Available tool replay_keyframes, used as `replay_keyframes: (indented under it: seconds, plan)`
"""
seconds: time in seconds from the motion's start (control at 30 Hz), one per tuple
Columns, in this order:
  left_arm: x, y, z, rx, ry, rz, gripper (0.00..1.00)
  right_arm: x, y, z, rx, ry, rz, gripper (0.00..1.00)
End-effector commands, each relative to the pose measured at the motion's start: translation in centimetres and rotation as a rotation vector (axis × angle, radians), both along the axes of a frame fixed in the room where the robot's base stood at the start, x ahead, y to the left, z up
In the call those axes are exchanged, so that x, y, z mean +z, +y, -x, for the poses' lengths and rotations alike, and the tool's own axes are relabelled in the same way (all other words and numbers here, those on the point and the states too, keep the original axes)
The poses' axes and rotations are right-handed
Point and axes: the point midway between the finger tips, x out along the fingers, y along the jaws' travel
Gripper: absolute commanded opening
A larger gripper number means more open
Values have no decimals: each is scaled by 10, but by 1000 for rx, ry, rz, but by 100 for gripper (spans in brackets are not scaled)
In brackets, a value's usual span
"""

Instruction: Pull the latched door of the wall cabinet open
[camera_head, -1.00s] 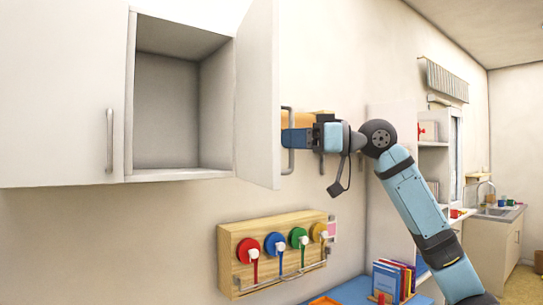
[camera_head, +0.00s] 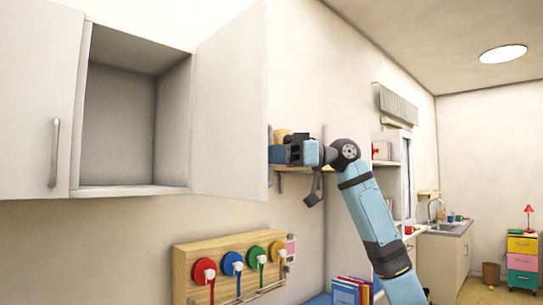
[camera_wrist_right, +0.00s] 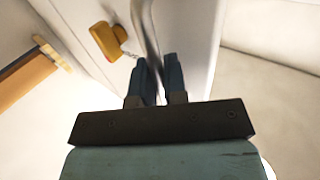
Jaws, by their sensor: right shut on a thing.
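The wall cabinet (camera_head: 78,120) hangs at the upper left in the head view, and its right compartment is open and empty. The open white door (camera_head: 230,110) stands swung out to the right of that compartment. My right gripper (camera_head: 280,154) is at the door's far edge, its fingertips partly hidden behind the door. In the right wrist view my right gripper (camera_wrist_right: 158,78) is shut on the grey bar handle (camera_wrist_right: 148,35) of the door. A yellow latch piece (camera_wrist_right: 109,41) sits on the door beside the handle. My left gripper is not in view.
The closed left door has its own handle (camera_head: 55,152). Below the cabinet is a wooden board (camera_head: 178,268) with coloured discs. A wooden shelf (camera_head: 297,168) is behind my right gripper. Books (camera_head: 352,290) stand below. The wall between cabinet and board is clear.

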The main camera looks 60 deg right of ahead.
Motion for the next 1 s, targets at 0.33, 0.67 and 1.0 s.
replay_keyframes:
  seconds: [0.33, 0.67, 1.0]
  plan:
    - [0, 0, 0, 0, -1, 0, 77, 0, 0, 0, -1, 1, -2, 37]
    - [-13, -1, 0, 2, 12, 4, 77, -3, -21, 25, -1, -2, -4, 37]
    - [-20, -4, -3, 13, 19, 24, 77, -1, -69, 83, -1, -1, -5, 37]
